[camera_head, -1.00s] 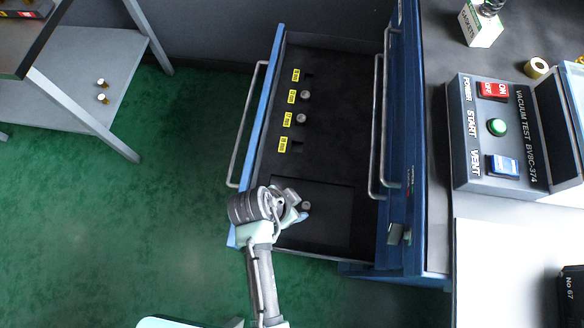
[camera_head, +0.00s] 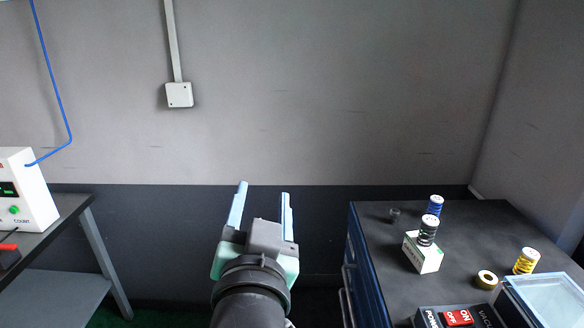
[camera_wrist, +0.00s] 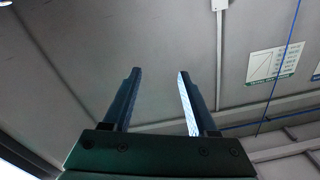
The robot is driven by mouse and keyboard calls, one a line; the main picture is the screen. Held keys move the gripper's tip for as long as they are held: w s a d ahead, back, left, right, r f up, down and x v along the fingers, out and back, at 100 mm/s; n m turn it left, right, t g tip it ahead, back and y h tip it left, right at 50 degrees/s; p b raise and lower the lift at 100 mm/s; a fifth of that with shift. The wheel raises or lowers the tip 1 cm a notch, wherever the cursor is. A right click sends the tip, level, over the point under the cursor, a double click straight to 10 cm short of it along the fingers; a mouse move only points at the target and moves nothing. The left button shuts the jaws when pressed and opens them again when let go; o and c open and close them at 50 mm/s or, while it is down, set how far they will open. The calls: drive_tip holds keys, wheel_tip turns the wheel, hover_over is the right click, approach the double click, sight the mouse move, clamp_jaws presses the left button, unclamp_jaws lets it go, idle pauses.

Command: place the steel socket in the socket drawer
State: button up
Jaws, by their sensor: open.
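My gripper (camera_head: 264,192) is raised in front of the grey wall, its two fingers apart and pointing up in the head view. It also shows in the wrist view (camera_wrist: 160,73), with nothing between the fingers. The blue drawer cabinet (camera_head: 368,262) stands to the right of my gripper. Its handles (camera_head: 346,295) show at its left side, but the inside of the socket drawer is out of view. A small grey cylinder (camera_head: 394,215) sits on the cabinet top; I cannot tell whether it is a steel socket.
The dark cabinet top (camera_head: 460,225) holds a white box (camera_head: 423,253) with a dark spool on it, a blue spool (camera_head: 435,205), yellow tape and a switch panel (camera_head: 458,317). A grey bench (camera_head: 60,225) with a white device (camera_head: 25,192) stands at the left.

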drive_tip(key=s+d+r+n+t, duration=0.1)
drive_tip(key=s+d+r+t, duration=0.1)
drive_tip(key=s+r+t, duration=0.2)
drive_tip(key=s+d+r+n+t, duration=0.2)
drive_tip(key=s+r, duration=0.7)
drive_tip(key=r, duration=1.2)
drive_tip(key=t, duration=0.2)
drive_tip(key=shift+s+n+t, duration=0.3)
drive_tip(key=shift+s+t, duration=0.1)
